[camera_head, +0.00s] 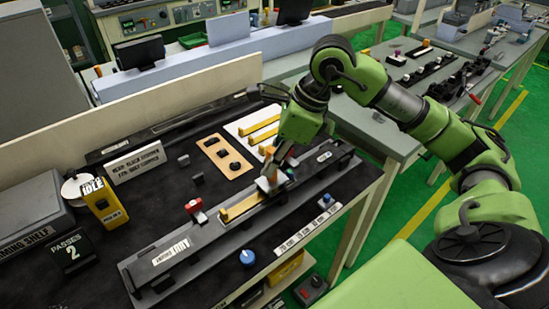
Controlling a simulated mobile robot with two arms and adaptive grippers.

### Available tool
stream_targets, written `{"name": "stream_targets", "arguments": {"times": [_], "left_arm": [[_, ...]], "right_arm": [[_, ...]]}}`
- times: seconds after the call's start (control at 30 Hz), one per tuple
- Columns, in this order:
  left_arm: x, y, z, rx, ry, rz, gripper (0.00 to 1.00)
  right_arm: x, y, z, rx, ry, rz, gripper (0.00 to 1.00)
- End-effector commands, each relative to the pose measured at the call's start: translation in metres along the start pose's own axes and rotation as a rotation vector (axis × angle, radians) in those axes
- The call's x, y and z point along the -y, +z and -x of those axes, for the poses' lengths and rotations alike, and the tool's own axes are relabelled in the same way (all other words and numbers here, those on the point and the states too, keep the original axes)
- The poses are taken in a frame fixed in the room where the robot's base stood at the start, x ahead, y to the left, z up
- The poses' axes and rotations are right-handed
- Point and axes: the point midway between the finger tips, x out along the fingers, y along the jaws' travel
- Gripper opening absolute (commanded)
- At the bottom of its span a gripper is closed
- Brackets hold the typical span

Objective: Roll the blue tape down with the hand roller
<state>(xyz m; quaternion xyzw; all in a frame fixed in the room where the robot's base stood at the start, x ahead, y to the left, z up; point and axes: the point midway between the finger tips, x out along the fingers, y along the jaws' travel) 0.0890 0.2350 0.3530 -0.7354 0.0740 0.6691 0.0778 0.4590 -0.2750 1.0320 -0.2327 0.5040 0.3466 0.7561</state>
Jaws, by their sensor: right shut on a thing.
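My right gripper (283,160) reaches in from the right and is shut on the hand roller (270,153), whose orange handle shows between its fingers. The roller's pale lower end (265,184) is low over the long grey trim rail (205,240), beside a yellow strip (240,207). I cannot tell whether the roller touches the rail. I cannot clearly make out the blue tape; the roller and gripper cover part of the rail. My left gripper is not in view.
A red-topped clamp (194,208) stands behind the rail. Blue knobs (247,257) (327,198) are along the front. An orange board (222,156) and a white board (245,126) lie behind. At left are a yellow device reading IDLE (104,203) and a sign reading PASSES 2 (72,250).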

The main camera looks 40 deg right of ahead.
Motion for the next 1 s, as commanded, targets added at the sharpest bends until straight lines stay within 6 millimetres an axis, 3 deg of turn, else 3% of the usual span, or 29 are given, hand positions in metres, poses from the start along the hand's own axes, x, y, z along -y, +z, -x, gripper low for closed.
{"name": "stream_targets", "arguments": {"times": [1.0], "left_arm": [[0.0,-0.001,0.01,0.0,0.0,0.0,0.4]], "right_arm": [[-0.027,0.021,-0.013,-0.01,0.006,0.001,0.0]]}}
